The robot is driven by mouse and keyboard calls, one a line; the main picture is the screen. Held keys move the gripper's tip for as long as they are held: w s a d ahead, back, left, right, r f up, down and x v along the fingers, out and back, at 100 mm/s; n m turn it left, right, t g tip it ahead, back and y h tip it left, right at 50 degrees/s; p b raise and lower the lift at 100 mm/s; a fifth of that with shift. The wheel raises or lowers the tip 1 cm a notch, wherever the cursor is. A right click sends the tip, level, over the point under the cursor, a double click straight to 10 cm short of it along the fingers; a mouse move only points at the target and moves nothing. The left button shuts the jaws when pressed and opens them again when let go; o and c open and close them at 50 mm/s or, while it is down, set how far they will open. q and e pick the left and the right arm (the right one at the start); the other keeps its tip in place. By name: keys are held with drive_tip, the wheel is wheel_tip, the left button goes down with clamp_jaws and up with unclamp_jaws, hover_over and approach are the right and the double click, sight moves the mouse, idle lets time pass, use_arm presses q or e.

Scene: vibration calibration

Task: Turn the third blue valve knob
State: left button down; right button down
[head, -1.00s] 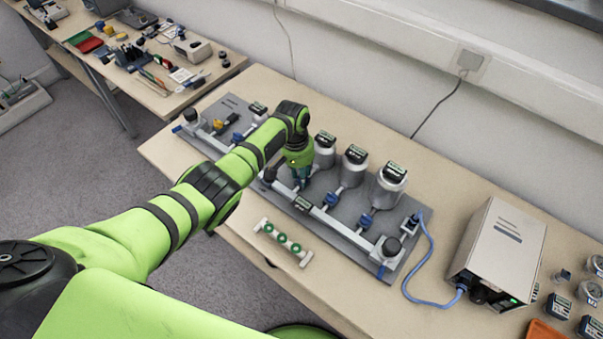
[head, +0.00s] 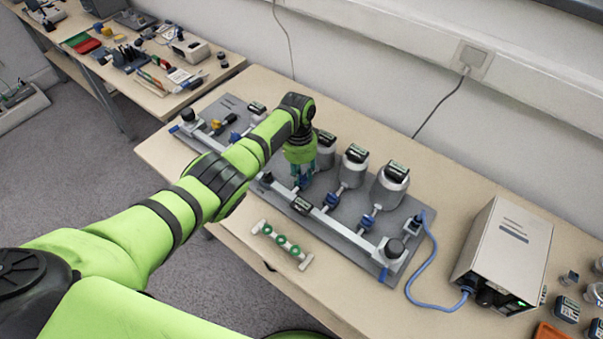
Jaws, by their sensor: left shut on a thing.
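A grey board (head: 345,245) on the table carries a long light manifold rail with several valves and grey canisters. My left gripper (head: 302,178) points down at the rail's middle and is shut on a blue valve knob (head: 304,184). The fingers hide part of this knob. Two more blue valve knobs show to its right, one in front of the middle canister (head: 332,200) and one in front of the right canister (head: 367,222). My left arm covers part of the board's left side, so other knobs there may be hidden. My right gripper is out of view.
Grey canisters (head: 353,167) with dark labelled tops stand close behind the knobs. A small rack with green rings (head: 283,243) lies in front of the board. A beige box (head: 503,253) with a blue cable (head: 432,262) stands at the right.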

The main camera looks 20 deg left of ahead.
use_arm(q)
drive_tip(key=shift+s+f+m, duration=0.25)
drive_tip(key=shift+m, duration=0.35)
drive_tip(key=shift+a, duration=0.1)
drive_tip(key=c, duration=1)
unclamp_jaws()
drive_tip(key=shift+o, duration=0.2)
drive_tip(key=shift+w+r, duration=0.1)
drive_tip(key=shift+w+r, duration=0.15)
drive_tip(key=shift+r, duration=0.1)
wheel_tip(320, 180, up, 12)
drive_tip(key=shift+w+a+f, duration=0.25)
drive_tip(key=shift+w+a, duration=0.1)
drive_tip(key=shift+w, duration=0.05)
